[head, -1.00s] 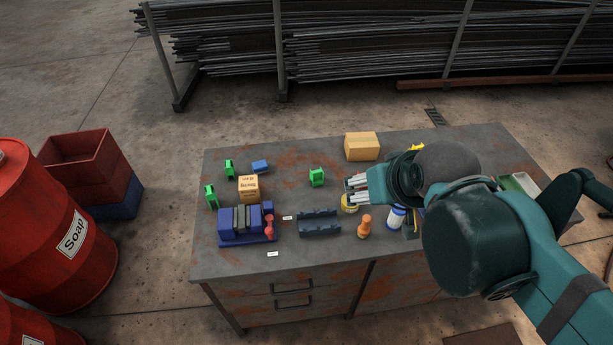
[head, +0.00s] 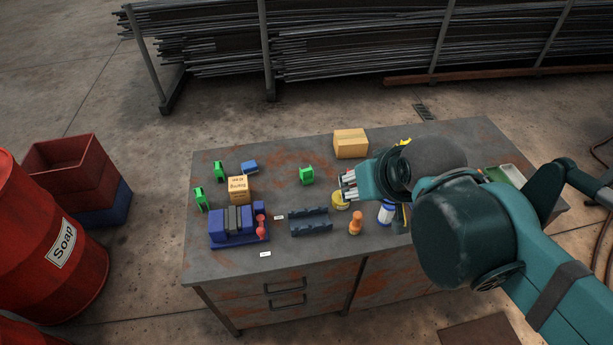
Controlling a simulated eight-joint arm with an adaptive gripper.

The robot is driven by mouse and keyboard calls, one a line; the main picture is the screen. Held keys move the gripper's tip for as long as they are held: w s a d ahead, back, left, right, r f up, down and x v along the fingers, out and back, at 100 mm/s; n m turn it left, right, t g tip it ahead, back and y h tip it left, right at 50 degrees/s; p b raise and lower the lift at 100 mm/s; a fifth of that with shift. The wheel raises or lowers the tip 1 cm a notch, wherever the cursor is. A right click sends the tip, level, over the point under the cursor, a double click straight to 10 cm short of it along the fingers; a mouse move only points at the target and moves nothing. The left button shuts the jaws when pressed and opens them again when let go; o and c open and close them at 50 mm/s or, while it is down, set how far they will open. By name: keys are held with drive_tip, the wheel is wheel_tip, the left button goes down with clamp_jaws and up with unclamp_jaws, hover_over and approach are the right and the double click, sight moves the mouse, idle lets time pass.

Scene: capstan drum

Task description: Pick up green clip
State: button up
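Three green clips stand on the worn grey workbench (head: 290,257). One green clip (head: 307,175) is near the middle. Another green clip (head: 220,172) is at the back left, and a third green clip (head: 202,199) is at the left edge. My gripper (head: 346,186) is to the right of the middle clip, apart from it, above the bench by a yellow round item (head: 340,201). Its fingers point left. They are small in view, and I cannot tell whether they are parted. I see no clip in them.
A labelled box (head: 238,189), a blue block (head: 250,167) and a blue device (head: 232,226) stand on the left. A dark cradle (head: 310,222), an orange item (head: 355,223) and a white-blue bottle (head: 386,213) are in front. A cardboard box (head: 350,144) stands at the back.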

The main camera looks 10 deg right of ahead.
drive_tip(key=m+g+h+b, duration=0.35)
drive_tip(key=m+g, duration=0.25)
drive_tip(key=m, duration=1)
hover_over(305, 170)
drive_tip(key=a, duration=0.1)
drive_tip(key=f, duration=2.5)
drive_tip(key=shift+s+f+b, duration=0.25)
drive_tip(key=shift+f+b, duration=0.05)
drive_tip(key=shift+b, duration=0.05)
drive_tip(key=shift+w+a+f+g, duration=0.15)
drive_tip(key=shift+w+f+g, duration=0.15)
drive_tip(key=shift+f, duration=0.3)
drive_tip(key=shift+x, duration=1.3)
